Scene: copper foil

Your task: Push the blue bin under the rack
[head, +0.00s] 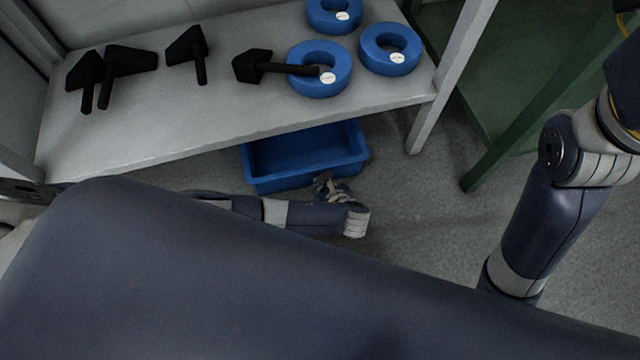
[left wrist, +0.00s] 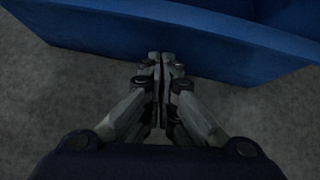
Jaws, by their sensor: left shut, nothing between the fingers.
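The blue bin (head: 305,180) is on the floor, partly under the grey rack (head: 150,150), with its front part sticking out past the shelf edge. It looks empty where its inside shows. My left gripper (head: 324,184) is low at the bin's front side, near its right half. In the left wrist view my left gripper (left wrist: 162,58) is shut and empty, with its fingertips at the lower edge of the bin's wall (left wrist: 130,35). I cannot tell whether they touch it. My right arm shows at the right, but its gripper is not in view.
Several blue rings (head: 390,62) and several black T-shaped pieces (head: 130,60) lie on the shelf above the bin. A rack leg (head: 440,90) stands right of the bin. A green frame (head: 520,120) stands farther right. Bare floor (head: 410,210) lies between the bin and my right arm.

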